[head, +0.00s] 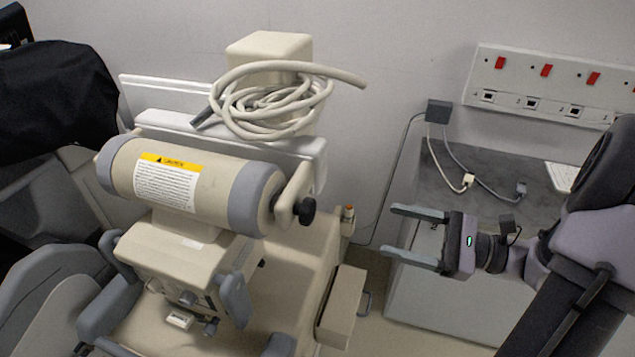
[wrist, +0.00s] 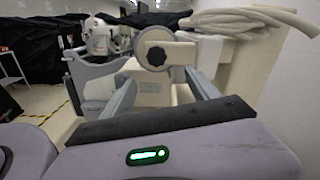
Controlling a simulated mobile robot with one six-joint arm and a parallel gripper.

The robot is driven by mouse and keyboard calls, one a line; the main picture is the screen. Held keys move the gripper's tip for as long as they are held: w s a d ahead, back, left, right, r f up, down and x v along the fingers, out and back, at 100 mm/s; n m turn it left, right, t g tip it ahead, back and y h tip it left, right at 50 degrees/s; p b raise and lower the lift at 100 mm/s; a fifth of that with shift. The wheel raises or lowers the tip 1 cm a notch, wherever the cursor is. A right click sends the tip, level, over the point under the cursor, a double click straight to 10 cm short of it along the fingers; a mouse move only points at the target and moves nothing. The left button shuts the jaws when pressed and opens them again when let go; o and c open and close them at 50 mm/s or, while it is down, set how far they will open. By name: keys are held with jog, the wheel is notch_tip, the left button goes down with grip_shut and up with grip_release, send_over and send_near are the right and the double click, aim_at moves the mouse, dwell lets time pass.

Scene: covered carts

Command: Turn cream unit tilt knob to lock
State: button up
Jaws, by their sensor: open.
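The cream unit (head: 215,185) is a cylinder with grey end bands and a yellow caution label, mounted on a cream cart. Its tilt knob (head: 304,210) is black and lobed, on the right end of the cylinder. In the wrist view the knob (wrist: 157,56) shows face-on at the centre of the round end, beyond my fingers. My gripper (head: 418,234) is open and empty, its fingers pointing left toward the knob, with a clear gap between. In the wrist view the gripper (wrist: 163,97) has its two fingers apart, below the knob. The knob's lock marking cannot be made out.
A coiled cream hose (head: 275,105) lies on top of the cart behind the cylinder. A cream box (head: 342,305) sticks out at the cart's right side. A grey cabinet (head: 440,290) stands under a wall socket panel (head: 550,85). Black covers (head: 60,95) drape equipment at left.

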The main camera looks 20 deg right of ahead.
aim_at(314, 213)
jog(key=b+x, duration=0.1)
jog(key=x, duration=0.7)
jog(key=b+x, duration=0.2)
jog(key=x, duration=0.7)
jog(key=shift+s+a, duration=0.25)
jog(key=shift+s, duration=0.05)
